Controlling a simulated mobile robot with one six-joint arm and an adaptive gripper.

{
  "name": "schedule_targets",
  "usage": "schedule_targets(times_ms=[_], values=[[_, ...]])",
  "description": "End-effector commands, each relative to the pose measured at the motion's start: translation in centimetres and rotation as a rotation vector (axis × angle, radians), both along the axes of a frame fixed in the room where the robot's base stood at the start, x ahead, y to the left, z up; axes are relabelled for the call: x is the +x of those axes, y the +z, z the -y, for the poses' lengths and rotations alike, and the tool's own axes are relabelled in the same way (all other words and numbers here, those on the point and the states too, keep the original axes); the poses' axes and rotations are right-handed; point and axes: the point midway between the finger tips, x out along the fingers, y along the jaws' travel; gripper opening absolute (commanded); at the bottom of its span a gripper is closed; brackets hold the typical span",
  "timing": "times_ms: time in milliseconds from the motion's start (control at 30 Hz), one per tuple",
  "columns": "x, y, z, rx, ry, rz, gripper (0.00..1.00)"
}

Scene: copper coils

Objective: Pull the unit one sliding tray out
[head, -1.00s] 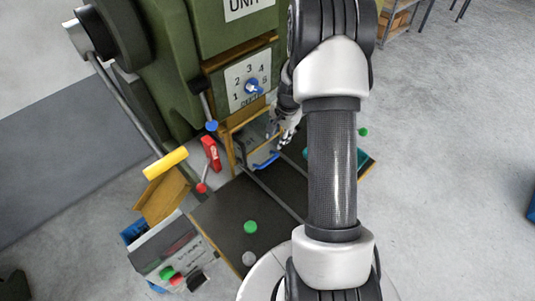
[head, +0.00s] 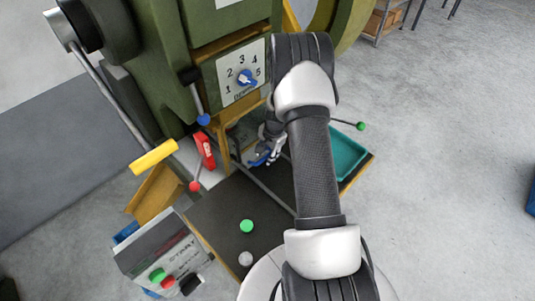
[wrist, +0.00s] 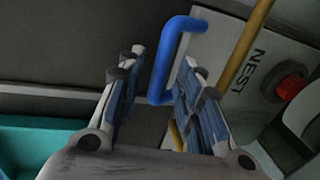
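The unit one machine (head: 240,80) is green, with a numbered dial, and stands at the upper middle of the head view. The blue handle of its sliding tray (head: 262,158) shows low at the machine's opening. In the wrist view the blue handle (wrist: 164,72) is a bent bar on a pale plate marked NEST (wrist: 232,65). My gripper (head: 270,145) is at the handle. In the wrist view my gripper (wrist: 158,82) is open, its fingers on either side of the handle, which lies nearer the right finger. Contact cannot be told. My arm hides part of the opening.
A dark bench top (head: 222,212) with two rails lies before the machine. A teal bin (head: 345,158) stands at its right. Levers with red (head: 194,186) and green (head: 361,126) knobs stick out nearby. A button box (head: 165,255) stands at lower left.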

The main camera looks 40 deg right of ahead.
Motion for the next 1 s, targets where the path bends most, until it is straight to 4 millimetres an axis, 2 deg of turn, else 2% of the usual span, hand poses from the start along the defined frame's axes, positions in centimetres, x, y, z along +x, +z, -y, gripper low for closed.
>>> schedule_targets(times_ms=[167, 633, 1000], values=[[0.02, 0.04, 0.00, 0.000, 0.000, 0.000, 0.32], [0.01, 0.05, 0.00, 0.000, 0.000, 0.000, 0.00], [0.00, 0.06, 0.00, 0.000, 0.000, 0.000, 0.00]])
